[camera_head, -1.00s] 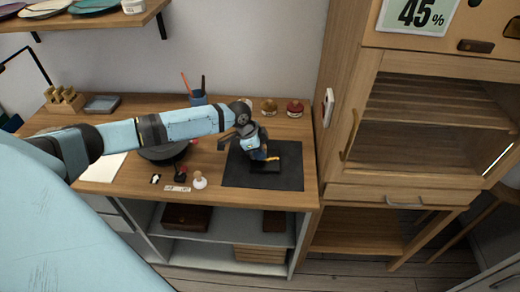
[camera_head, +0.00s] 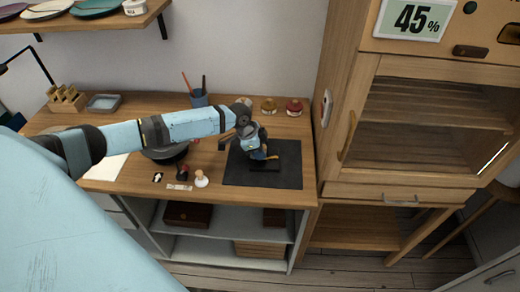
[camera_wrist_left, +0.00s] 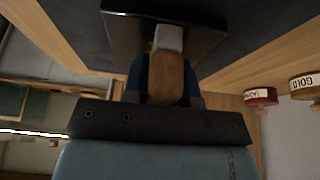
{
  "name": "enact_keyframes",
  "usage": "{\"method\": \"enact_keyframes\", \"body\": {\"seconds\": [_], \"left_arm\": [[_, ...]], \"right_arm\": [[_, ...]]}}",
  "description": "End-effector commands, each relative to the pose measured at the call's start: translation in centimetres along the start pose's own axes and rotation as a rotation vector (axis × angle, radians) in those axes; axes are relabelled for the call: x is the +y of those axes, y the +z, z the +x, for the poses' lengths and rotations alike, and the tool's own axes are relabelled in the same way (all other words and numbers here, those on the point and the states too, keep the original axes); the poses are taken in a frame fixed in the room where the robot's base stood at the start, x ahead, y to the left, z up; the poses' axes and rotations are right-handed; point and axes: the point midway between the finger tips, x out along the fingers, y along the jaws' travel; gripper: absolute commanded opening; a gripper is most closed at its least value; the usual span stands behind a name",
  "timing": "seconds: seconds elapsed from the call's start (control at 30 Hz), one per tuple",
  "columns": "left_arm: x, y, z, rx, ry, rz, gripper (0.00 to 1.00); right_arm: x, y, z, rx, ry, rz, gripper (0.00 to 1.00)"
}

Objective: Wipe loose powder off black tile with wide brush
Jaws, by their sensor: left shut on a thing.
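My left gripper (camera_head: 259,153) is over the dark mat and points down. In the left wrist view it is shut on the wide brush (camera_wrist_left: 166,75), which shows a wooden handle and a pale metal collar. The black tile (camera_head: 266,167) lies on the mat below the gripper; it also shows in the left wrist view (camera_wrist_left: 210,22), close beyond the brush. The bristles are hidden, so I cannot tell whether they touch the tile. No powder can be made out on it. My right gripper is not in view.
The dark mat (camera_head: 285,178) lies on the wooden table. A red-lidded jar (camera_head: 294,108) and another jar (camera_head: 268,106) stand behind it. A white stamp-like piece (camera_head: 201,179) and a dark bowl (camera_head: 165,153) are to the left. A wooden cabinet (camera_head: 350,190) stands close at right.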

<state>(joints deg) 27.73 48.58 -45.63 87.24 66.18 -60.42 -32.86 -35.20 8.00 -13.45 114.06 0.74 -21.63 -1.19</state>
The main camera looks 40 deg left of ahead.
Motion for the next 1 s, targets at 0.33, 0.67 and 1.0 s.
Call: {"method": "enact_keyframes", "body": {"seconds": [0.33,0.67,1.0], "left_arm": [[-0.5,-0.3,0.1,0.000,0.001,0.000,0.06],[0.6,-1.5,0.5,0.001,0.001,0.000,0.06],[-0.1,-2.7,1.2,0.001,0.000,0.000,0.06]], "right_arm": [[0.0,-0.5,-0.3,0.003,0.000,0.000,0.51],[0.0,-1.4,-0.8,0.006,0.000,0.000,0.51],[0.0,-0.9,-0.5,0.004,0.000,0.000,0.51]]}}
